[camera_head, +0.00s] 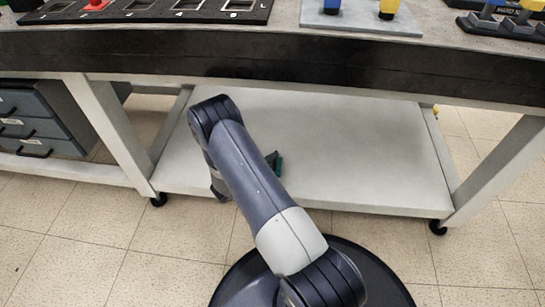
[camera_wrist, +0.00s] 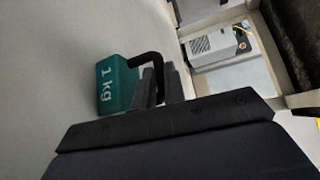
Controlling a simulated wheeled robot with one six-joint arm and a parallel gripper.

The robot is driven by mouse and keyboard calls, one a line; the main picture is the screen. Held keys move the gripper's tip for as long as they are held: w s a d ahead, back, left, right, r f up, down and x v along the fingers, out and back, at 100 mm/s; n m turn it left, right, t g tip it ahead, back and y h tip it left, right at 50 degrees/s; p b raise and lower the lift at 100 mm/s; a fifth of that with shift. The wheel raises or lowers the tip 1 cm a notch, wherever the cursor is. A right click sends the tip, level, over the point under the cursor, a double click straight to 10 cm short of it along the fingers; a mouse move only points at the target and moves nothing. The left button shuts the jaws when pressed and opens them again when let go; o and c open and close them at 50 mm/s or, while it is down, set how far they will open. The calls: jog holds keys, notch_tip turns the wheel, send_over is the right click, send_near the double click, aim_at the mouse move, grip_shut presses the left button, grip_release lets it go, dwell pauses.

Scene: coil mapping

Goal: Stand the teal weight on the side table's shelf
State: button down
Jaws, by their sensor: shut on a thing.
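The teal weight (camera_wrist: 118,86) is marked "1 kg" and has a black handle (camera_wrist: 148,58). My gripper (camera_wrist: 158,82) is shut on the handle in the wrist view. In the head view only a small teal part of the weight (camera_head: 279,168) shows past my arm, which hides the rest and the jaws. The pale shelf (camera_head: 350,150) lies low under the side table's dark-edged top (camera_head: 300,60). The weight shows against the shelf's pale surface in the wrist view; I cannot tell whether it touches it.
The shelf is bare to the right of my arm. Table legs (camera_head: 115,135) stand at both sides, and the tabletop overhangs the shelf. Grey drawers (camera_head: 35,125) stand at the left. A black board with cut-outs (camera_head: 150,12) and a grey plate (camera_head: 360,18) lie on the top.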

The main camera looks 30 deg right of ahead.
jog(key=c, duration=1.5)
grip_release()
jog(key=shift+o, duration=0.2)
jog(key=shift+a+r, duration=0.1)
jog(key=shift+r, duration=0.05)
jog(key=p+v, duration=0.4)
jog(key=v, duration=0.8)
